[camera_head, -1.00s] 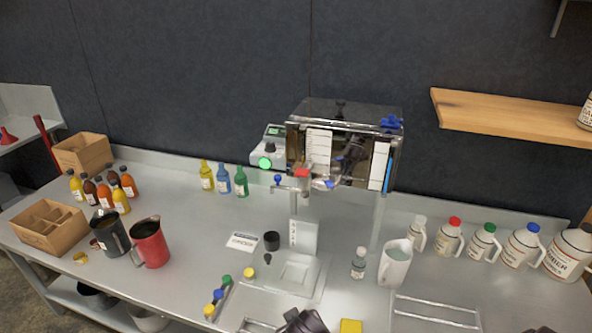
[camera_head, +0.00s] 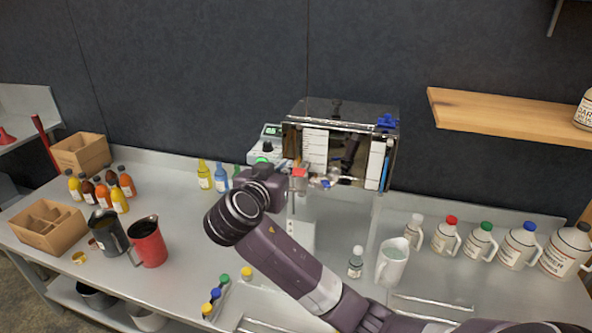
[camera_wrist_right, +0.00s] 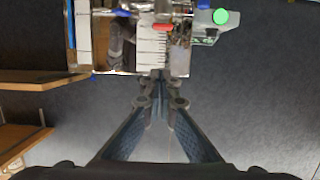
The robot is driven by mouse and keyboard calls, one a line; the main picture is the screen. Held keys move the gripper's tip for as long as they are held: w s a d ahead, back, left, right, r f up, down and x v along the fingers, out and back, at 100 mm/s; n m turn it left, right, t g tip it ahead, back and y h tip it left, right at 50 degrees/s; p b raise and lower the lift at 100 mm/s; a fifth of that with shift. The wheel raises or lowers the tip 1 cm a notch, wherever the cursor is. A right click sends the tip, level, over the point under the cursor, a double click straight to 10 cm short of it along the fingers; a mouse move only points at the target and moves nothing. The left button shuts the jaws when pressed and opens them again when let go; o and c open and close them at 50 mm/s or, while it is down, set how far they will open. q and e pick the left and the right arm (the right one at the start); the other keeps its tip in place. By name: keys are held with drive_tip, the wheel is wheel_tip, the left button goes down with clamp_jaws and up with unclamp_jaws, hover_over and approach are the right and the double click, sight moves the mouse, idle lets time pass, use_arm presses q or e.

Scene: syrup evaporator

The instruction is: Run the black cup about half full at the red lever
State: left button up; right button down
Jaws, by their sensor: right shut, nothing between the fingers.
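The red lever (camera_head: 299,172) sits on the front of the evaporator (camera_head: 340,112). It also shows in the right wrist view (camera_wrist_right: 163,27). My right gripper (camera_head: 281,178) is raised in front of the taps, close to the lever at its left in the head view. In the right wrist view its fingers (camera_wrist_right: 160,78) are together and empty, pointing toward the evaporator, with the lever beyond the tips. I cannot tell whether they touch it. The small black cup by the drip tray is hidden behind my right arm. My left gripper is out of view.
A black pitcher (camera_head: 108,234) and a red pitcher (camera_head: 149,242) stand at left. A clear pitcher (camera_head: 392,263) and a small bottle (camera_head: 356,263) stand right of the taps. White jugs (camera_head: 480,243) line the right side. Bottles and wooden boxes stand at far left.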

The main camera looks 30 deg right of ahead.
drive_tip(key=p, duration=0.4)
hover_over(296, 170)
drive_tip(key=s+a, duration=0.1)
drive_tip(key=s, duration=0.2)
wheel_tip(296, 170, down, 2)
drive_tip(key=shift+w+a+f+p, duration=0.15)
drive_tip(key=shift+f+p, duration=0.15)
drive_tip(key=shift+f, duration=0.9)
drive_tip(key=shift+w+a+f+p, duration=0.1)
drive_tip(key=shift+f+p, duration=0.2)
drive_tip(key=shift+f, duration=0.85)
drive_tip(key=shift+s, duration=0.1)
